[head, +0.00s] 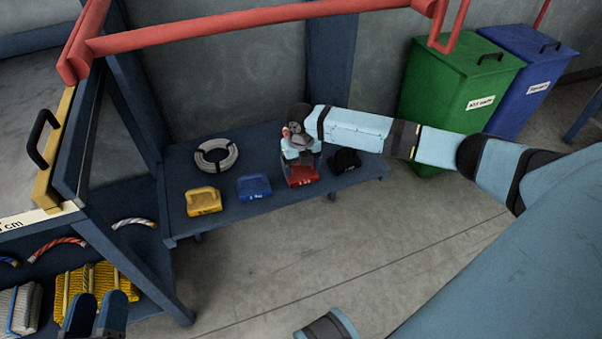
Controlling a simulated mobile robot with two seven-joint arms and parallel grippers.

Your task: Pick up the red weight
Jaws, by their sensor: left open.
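The red weight (302,181) sits on a dark blue bench (245,207), between a blue weight (254,186) and a black weight (345,160). My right gripper (300,160) points down at the top of the red weight and covers its upper part. Its fingertips are hard to make out, so I cannot tell whether they are closed on it. My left gripper (95,315) is open at the bottom left edge, far from the red weight, in front of the lower shelf.
A yellow weight (203,201) and a grey ring (216,154) are also on the bench. Green (450,95) and blue (530,70) bins stand behind my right arm. A red rail (250,18) crosses above. Rope pieces and net bundles (90,283) lie at lower left.

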